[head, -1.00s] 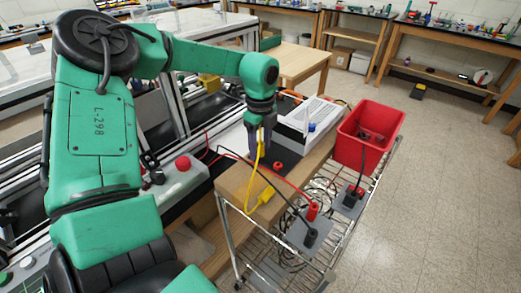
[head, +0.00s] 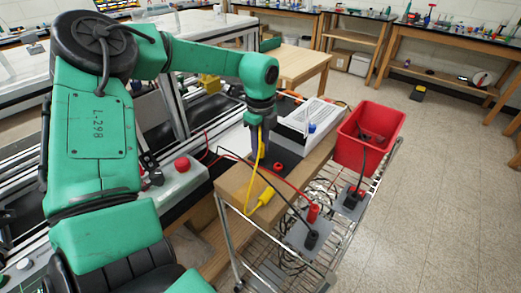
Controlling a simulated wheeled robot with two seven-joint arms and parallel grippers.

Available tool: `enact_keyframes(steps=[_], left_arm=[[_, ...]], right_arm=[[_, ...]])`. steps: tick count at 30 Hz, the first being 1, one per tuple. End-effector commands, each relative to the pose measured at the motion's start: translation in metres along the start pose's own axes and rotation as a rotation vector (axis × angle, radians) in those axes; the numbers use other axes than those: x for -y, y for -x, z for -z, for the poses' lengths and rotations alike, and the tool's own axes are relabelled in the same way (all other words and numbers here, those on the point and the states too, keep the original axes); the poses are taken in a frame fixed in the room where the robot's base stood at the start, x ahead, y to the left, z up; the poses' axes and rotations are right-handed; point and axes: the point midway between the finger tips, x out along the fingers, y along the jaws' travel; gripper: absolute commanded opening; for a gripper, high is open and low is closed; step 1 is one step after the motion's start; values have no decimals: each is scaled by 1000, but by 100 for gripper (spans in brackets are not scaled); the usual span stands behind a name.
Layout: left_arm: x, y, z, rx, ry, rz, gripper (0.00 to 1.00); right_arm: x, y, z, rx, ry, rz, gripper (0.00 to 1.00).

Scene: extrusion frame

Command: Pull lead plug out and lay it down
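My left gripper (head: 258,156) points down over the wooden bench top (head: 236,184), beside the white and grey box. A yellow lead (head: 263,142) runs down along its fingers; whether the fingers grip it, or are open or shut, I cannot tell. The lead's yellow plug (head: 265,199) rests near the bench's front edge. A red plug (head: 313,212) and a black plug (head: 311,238) stand upright in a grey plate (head: 298,236) over the wire cart, with red and black leads running left from them. My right gripper is not in view.
A red bin (head: 372,150) stands on the wire cart (head: 268,250) at the right. Another grey plate (head: 345,203) holds a black plug (head: 351,197). The white and grey box (head: 312,118) stands behind the gripper. A red button (head: 182,163) is at left.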

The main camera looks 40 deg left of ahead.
Motion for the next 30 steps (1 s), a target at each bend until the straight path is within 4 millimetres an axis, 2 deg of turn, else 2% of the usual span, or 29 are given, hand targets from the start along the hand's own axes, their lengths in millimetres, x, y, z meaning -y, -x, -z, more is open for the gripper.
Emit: enact_keyframes(steps=[1, 2, 30], left_arm=[[0, 0, 0, 0, 0, 0, 12], [0, 0, 0, 0, 0, 0, 0], [0, 0, 0, 0, 0, 1, 0]], right_arm=[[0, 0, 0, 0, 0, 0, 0], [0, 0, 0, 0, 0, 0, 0], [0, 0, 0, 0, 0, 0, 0]])
